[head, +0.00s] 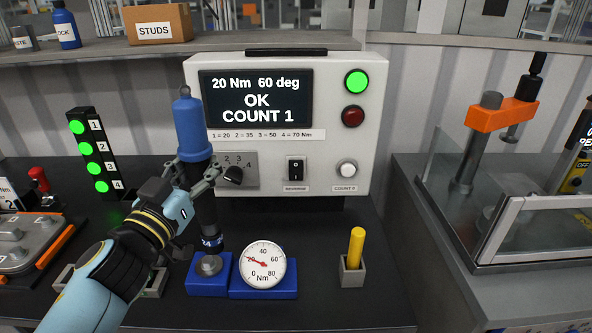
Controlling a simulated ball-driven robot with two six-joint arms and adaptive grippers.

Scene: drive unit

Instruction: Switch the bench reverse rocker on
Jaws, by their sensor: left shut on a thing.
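The reverse rocker (296,169) is a small black switch on the light grey control box (325,110), above a label reading REVERSE. Which side of it is pressed in is too small to tell. My left gripper (197,181) is left of the rocker, shut on the upright blue and black tool (191,128). The tool's lower end, marked 24, stands over a bolt head on a blue block (208,284). The gripper's far fingertip is close to the selector knob (232,175); I cannot tell whether they touch. My right gripper is not in view.
The display (257,98) reads 20 Nm 60 deg, OK, COUNT 1; the green lamp (356,82) is lit. A white button (346,170) sits right of the rocker. A dial gauge (263,265) and a yellow peg (356,247) stand in front. Bench right of the peg is clear.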

